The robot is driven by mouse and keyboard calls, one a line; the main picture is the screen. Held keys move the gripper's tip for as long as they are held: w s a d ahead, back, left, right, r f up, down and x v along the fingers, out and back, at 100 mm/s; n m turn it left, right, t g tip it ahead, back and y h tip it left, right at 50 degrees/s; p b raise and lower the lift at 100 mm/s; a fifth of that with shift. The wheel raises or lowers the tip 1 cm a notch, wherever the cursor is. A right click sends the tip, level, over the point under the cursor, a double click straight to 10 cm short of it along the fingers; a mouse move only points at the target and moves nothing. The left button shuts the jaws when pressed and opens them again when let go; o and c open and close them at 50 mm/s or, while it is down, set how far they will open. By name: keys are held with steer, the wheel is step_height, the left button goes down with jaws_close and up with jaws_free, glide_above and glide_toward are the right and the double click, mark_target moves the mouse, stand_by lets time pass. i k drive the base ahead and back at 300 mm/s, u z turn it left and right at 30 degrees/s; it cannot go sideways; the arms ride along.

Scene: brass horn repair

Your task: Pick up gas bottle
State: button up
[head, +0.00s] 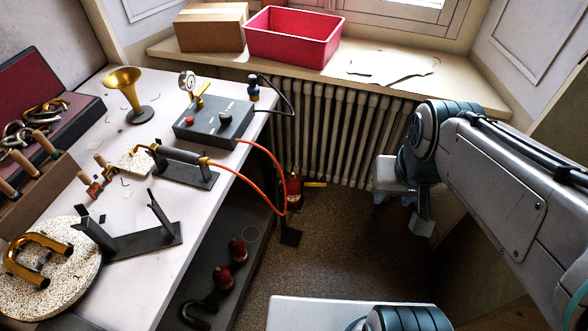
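A small red gas bottle (293,190) with a brass-coloured fitting is beside the workbench's right edge, in front of the radiator. Two more red bottles, one farther back (237,250) and one nearer (222,277), are on the dark lower shelf under the bench. My gripper (405,212) hangs from my arm at the right, to the right of the hose-connected bottle and apart from it. Its fingers are partly hidden, and their opening is unclear.
The workbench (150,185) holds a grey control box (213,120), a torch (180,155), a brass horn (125,88), a black stand (130,242) and a round speckled plate (60,292). A red bin (294,37) stands above the radiator (335,130). The floor (345,235) between is clear.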

mark_target(293, 183)
steer(key=u, duration=0.25)
steer(key=i, duration=1)
